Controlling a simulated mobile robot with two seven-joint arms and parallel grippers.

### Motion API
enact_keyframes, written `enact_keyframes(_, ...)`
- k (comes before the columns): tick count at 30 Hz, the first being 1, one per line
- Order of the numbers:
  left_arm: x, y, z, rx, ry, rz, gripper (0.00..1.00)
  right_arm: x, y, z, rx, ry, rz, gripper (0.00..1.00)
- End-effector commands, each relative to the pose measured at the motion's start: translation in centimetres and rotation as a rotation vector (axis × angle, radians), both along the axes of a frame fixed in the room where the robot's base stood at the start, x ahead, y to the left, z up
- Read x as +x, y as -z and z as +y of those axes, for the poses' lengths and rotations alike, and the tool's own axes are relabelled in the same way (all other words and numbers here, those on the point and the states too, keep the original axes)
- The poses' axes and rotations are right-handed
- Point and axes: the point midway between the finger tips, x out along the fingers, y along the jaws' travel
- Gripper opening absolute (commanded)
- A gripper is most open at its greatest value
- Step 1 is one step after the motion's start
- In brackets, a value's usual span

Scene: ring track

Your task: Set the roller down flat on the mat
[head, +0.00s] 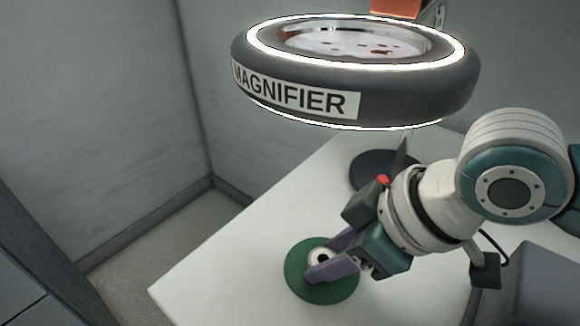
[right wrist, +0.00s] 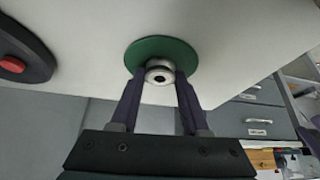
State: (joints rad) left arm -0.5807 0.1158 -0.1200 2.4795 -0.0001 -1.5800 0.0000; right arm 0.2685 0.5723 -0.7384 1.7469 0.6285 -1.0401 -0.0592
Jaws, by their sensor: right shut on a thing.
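The roller (head: 318,256) is small and pale, with a dark round hole in its end. It is between the purple fingers of my right gripper (head: 330,258), which is shut on it. The green round mat (head: 300,289) lies on the white table, under the roller and fingertips in the head view. In the right wrist view the roller (right wrist: 159,74) sits between the fingertips (right wrist: 160,84), in front of the mat (right wrist: 178,50). Whether the roller touches the mat is hard to tell. My left gripper is not in view.
The white table (head: 235,265) is clear left of the mat. Grey drawers (right wrist: 250,118) show in the right wrist view.

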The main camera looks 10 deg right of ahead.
Motion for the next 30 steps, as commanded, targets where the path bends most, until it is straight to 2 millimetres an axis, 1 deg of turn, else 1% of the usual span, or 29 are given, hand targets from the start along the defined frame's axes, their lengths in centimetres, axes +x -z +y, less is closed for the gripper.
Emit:
enact_keyframes(4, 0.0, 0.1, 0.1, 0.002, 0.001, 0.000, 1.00, 0.0, 0.3, 0.0, 0.001, 0.000, -0.001, 0.00)
enact_keyframes(5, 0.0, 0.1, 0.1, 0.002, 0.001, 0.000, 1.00, 0.0, 0.3, 0.0, 0.000, 0.000, 0.000, 0.49)
enact_keyframes(12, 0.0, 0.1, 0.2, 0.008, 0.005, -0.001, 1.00, 0.0, 0.2, 0.0, 0.000, 0.000, 0.000, 0.76)
enact_keyframes(19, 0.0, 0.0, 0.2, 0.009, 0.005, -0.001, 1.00, 0.0, 0.2, 0.0, 0.000, 0.000, 0.000, 0.76)
enact_keyframes(22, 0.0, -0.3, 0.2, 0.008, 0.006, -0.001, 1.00, -0.1, -0.4, -0.1, 0.000, 0.000, 0.000, 0.76)
enact_keyframes(26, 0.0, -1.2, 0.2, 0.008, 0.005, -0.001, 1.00, -0.8, -2.4, -0.8, 0.000, 0.000, -0.002, 0.76)
enact_keyframes(30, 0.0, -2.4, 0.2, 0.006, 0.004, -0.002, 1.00, -2.0, -5.3, -2.0, -0.003, -0.002, -0.002, 0.76)
